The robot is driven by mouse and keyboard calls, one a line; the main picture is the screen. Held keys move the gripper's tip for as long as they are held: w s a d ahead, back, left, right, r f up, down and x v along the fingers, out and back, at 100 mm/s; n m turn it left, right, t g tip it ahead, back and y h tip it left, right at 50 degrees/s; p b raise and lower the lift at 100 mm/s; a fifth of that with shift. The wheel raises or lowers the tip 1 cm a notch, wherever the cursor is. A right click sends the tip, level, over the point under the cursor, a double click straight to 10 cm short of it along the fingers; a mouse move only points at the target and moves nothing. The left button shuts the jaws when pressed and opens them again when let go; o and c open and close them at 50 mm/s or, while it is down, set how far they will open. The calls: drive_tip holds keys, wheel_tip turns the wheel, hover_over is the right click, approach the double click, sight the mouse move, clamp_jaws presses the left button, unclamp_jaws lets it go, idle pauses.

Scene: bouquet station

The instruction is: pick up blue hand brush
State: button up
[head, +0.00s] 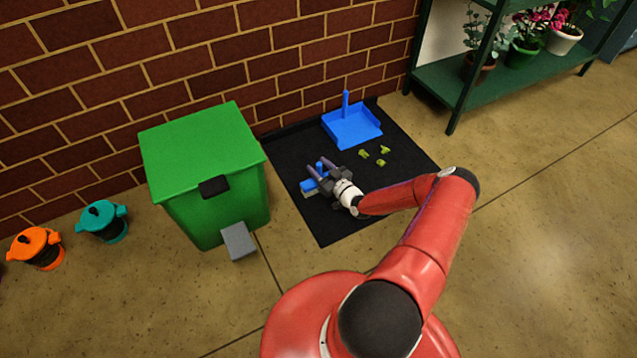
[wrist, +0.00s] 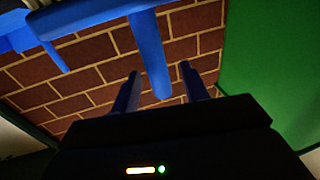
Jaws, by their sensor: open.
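The blue hand brush (head: 308,185) is on the black mat (head: 293,160), with a pale strip along its lower edge. My gripper (head: 319,167) is at the brush, partly covering it in the head view. In the wrist view, the brush's blue handle (wrist: 149,50) extends from the wider blue part at the top edge. It shows between the two fingers of my gripper (wrist: 158,70), with gaps on both sides. The jaws are open and not closed on the handle. Exact depth between fingers and handle is hard to tell.
A blue dustpan (head: 352,126) stands at the back of the mat, near several small green bits (head: 381,163). A green bin (head: 205,170) with a grey pedal (head: 238,241) stands left of the mat. A brick wall (head: 230,60) is behind; a green shelf (head: 450,82) with plants is at right.

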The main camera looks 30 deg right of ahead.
drive_tip(key=shift+x, duration=1.2)
drive_tip(key=c, duration=1)
drive_tip(key=shift+r, duration=0.15)
